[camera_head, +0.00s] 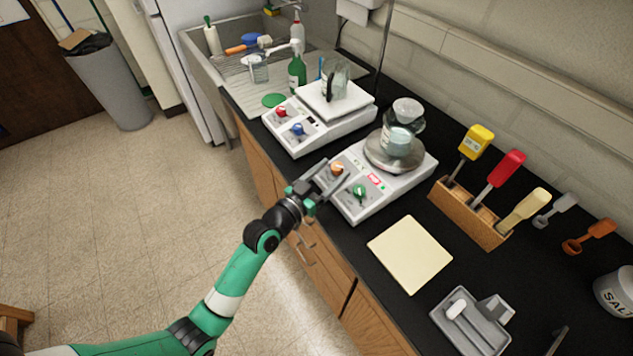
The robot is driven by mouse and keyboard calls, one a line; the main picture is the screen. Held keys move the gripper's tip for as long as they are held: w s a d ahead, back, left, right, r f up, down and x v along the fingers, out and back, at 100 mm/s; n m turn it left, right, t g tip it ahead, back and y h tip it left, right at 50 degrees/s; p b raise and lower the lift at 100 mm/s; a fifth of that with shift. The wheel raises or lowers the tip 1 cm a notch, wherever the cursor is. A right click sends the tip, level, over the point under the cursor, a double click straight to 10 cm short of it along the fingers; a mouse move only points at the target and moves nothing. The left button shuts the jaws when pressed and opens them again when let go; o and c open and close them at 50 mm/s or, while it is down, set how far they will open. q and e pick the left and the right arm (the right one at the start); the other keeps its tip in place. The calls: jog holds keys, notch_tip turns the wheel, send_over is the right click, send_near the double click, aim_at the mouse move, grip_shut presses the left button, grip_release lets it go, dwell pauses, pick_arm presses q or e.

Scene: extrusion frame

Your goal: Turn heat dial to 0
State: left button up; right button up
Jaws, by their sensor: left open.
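A white hot plate stirrer (376,205) with a round metal top stands on the black counter. Its sloped front has an orange dial (337,169) on the left and a green dial (360,192) on the right. The dial labels are too small to read. My left gripper (335,172) is open, with its fingertips close around the orange dial in the picture; I cannot tell whether they touch it. A glass flask with pale contents (399,138) stands on the round top. My right gripper is out of view.
A second white hot plate (318,127) with red and blue dials stands behind, bearing glassware. A cream pad (410,254), a wooden rack of coloured scoops (468,212) and a grey tray (470,322) lie to the right. A sink (205,65) is at the back.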

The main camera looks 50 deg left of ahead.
pick_arm(q)
jog(key=s+d, duration=0.1)
jog(key=s, duration=0.7)
jog(key=shift+s+d, duration=0.2)
jog(key=shift+s, duration=0.15)
